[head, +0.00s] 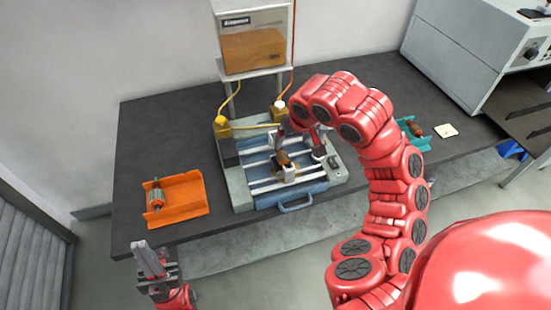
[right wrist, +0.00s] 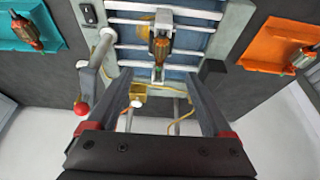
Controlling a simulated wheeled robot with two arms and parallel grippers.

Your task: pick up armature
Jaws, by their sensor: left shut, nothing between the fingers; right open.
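An armature with a copper-brown middle (right wrist: 160,45) is held in the winding machine (head: 240,185), between its mounts. It also shows in the head view (head: 285,161). My right gripper (right wrist: 158,82) is open and empty. Its fingers point toward the machine, and the armature appears beyond and between the fingertips. In the head view the right arm partly covers the machine. A second armature (head: 156,197) lies in the orange tray (head: 185,196). A third armature (head: 415,130) lies in the teal tray (head: 426,146), partly behind my right arm. My left gripper (head: 151,258) is shut and empty, in front of the table.
The dark table (head: 130,150) has free room around the orange tray. A box on a stand (head: 253,45) rises behind the machine, with yellow wires running down. A grey instrument (head: 470,50) stands at the right. A red-knobbed lever (right wrist: 82,107) is near the right gripper.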

